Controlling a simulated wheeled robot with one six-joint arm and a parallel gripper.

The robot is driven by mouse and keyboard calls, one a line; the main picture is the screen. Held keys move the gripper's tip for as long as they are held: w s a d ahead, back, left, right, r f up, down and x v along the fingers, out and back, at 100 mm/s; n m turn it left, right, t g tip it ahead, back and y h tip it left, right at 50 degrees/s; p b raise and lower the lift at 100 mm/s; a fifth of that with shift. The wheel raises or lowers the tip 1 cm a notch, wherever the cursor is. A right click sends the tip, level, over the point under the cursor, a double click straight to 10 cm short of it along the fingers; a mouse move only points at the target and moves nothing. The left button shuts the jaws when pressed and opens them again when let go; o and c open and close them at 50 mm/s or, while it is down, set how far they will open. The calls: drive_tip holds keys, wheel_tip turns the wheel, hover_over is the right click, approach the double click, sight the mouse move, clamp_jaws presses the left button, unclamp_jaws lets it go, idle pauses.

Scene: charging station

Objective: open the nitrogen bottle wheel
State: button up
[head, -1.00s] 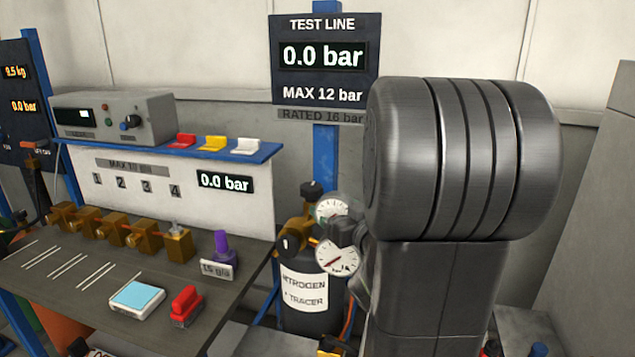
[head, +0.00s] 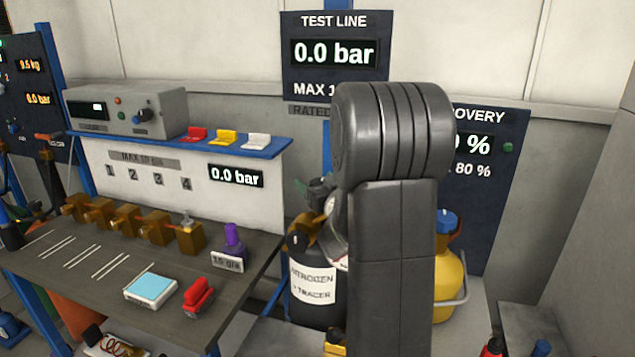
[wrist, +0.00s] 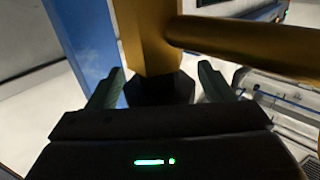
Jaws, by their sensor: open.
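The nitrogen bottle (head: 312,290) is black with a white label and stands right of the bench in the head view. Its brass valve (head: 303,232) is partly hidden by my arm. A dark faceted knob, which looks like the bottle's wheel (wrist: 160,88), sits on the brass body (wrist: 147,35) in the wrist view. My gripper (wrist: 156,72) is open, with one green finger on each side of the knob. I cannot tell whether the fingers touch it. In the head view my arm hides most of my gripper.
The test line display (head: 335,52) reads 0.0 bar. A bench (head: 60,262) with brass fittings is on the left. A yellow cylinder (head: 449,285) stands right of my arm. A blue post (wrist: 88,45) is close on the left in the wrist view.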

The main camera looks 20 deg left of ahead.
drive_tip(key=shift+c, duration=0.2)
drive_tip(key=c, duration=0.9)
drive_tip(key=shift+c, duration=0.2)
